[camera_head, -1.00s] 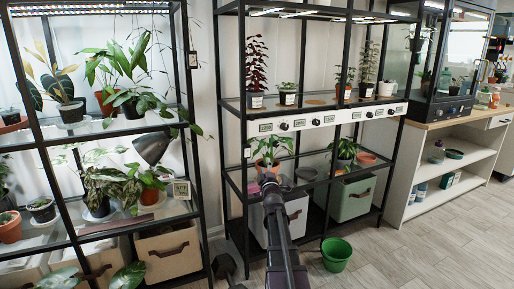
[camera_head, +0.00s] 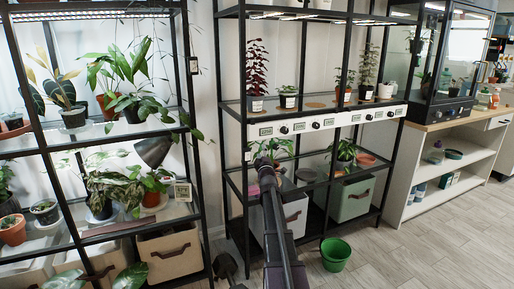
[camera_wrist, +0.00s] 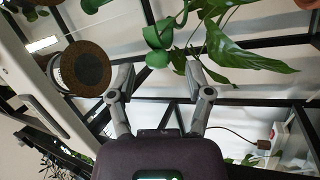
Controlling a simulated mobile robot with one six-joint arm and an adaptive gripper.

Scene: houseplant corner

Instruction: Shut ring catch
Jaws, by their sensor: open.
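Green leaves (camera_wrist: 240,57) hang just beyond the fingers, mostly by the right one. Whether they touch is unclear.
A glass-fronted cabinet (camera_head: 450,55) stands on the wooden counter at right. A white strip with knobs and labels (camera_head: 316,123) crosses the middle rack. A round brown disc (camera_wrist: 86,67) shows left of the fingers. A green bucket (camera_head: 335,254) stands on open floor.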

